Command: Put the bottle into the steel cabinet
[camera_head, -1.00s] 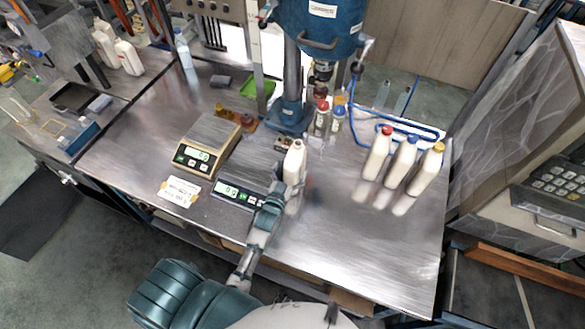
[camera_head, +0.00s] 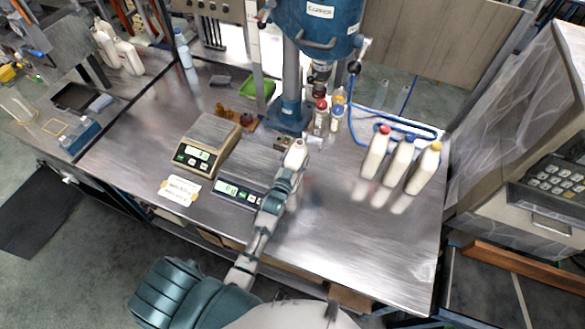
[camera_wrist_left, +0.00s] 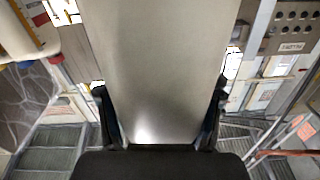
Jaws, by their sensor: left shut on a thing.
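A cream-white bottle (camera_head: 295,154) stands out above the end of my left arm in the head view, over the middle of the steel table. My left gripper (camera_head: 286,178) is shut on it and hides its lower part. In the left wrist view the bottle (camera_wrist_left: 160,60) fills the middle as a smooth pale surface, with a dark finger (camera_wrist_left: 103,115) on each side. I cannot tell exactly how high above the table it is. A pale cabinet-like unit (camera_head: 510,110) stands at the right edge; I cannot tell whether it is the steel cabinet. My right gripper is not in view.
Three white bottles with red, blue and yellow caps (camera_head: 400,165) stand at the table's right. Two scales (camera_head: 212,138) (camera_head: 238,190) are left of my gripper. A blue drill-like machine (camera_head: 318,28) stands behind. The table's front right (camera_head: 370,245) is clear.

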